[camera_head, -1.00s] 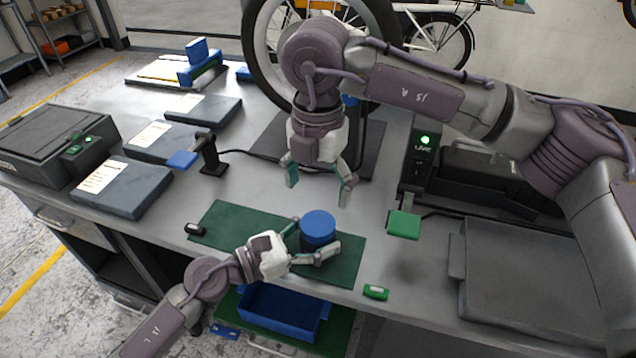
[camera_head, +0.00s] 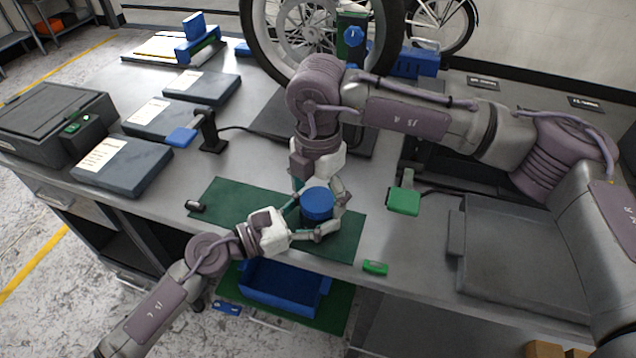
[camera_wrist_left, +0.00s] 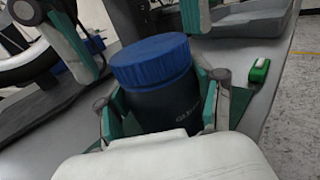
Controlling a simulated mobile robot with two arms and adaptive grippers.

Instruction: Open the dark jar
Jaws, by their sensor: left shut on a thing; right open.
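The dark jar (camera_wrist_left: 168,108) stands upright on the green mat (camera_head: 225,205), its blue lid (camera_head: 317,203) on top. The lid also shows in the left wrist view (camera_wrist_left: 150,60). My left gripper (camera_head: 303,228) is shut on the jar's body, with a finger on either side of it. My right gripper (camera_head: 320,184) hangs just behind and above the lid, open, with its fingers around the lid's far side. In the left wrist view, its fingers show at the upper left, apart from the lid. The jar's lower part is hidden by my left gripper.
A green block (camera_head: 375,268) lies at the table's front edge, and a small black item (camera_head: 196,206) at the mat's left end. A green pad (camera_head: 403,201) stands right of the jar. A grey tray (camera_head: 520,250) is further right. A bike wheel (camera_head: 262,50) rises behind.

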